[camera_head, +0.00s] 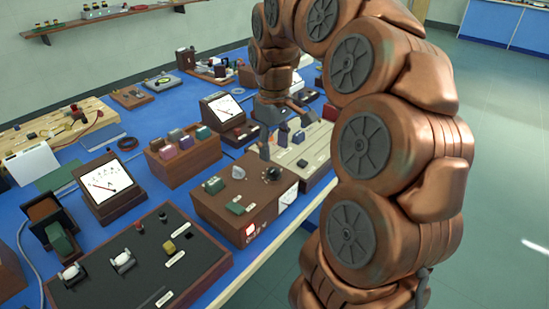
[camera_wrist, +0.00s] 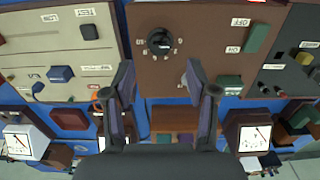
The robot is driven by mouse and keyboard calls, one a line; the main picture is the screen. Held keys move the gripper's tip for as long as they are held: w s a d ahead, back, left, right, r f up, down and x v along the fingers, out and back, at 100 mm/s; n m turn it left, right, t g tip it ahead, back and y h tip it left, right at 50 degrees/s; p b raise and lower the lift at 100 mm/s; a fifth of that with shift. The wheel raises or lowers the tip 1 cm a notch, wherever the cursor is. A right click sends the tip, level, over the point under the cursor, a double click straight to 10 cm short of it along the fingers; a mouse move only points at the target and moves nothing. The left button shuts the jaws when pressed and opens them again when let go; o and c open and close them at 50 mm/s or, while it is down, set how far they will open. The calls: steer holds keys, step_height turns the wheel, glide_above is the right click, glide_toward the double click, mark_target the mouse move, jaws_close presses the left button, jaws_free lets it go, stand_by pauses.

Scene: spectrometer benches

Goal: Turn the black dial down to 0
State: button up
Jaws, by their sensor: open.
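The black dial (camera_wrist: 158,41) is a round knob on the top of a brown box (camera_wrist: 200,60), with small white marks around it. Its pointer setting is too small to read surely. In the head view the dial (camera_head: 272,174) shows near the right side of the brown box (camera_head: 215,207). My gripper (camera_wrist: 160,76) is open and empty. In the wrist view its two fingers lie apart, below the dial and to either side of it, and do not touch it. A pale lever (camera_wrist: 185,80) is close to the right finger.
Green switches (camera_wrist: 257,38) and (camera_wrist: 229,82) share the brown box with the dial. A pale panel with switches (camera_wrist: 30,50) lies left of it in the wrist view, and a dark panel (camera_wrist: 285,70) right. Meters (camera_head: 105,182) and other boxes crowd the blue bench.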

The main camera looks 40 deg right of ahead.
mark_target(274, 170)
step_height(274, 170, up, 5)
steer(key=shift+r, duration=0.2)
stand_by(0.7)
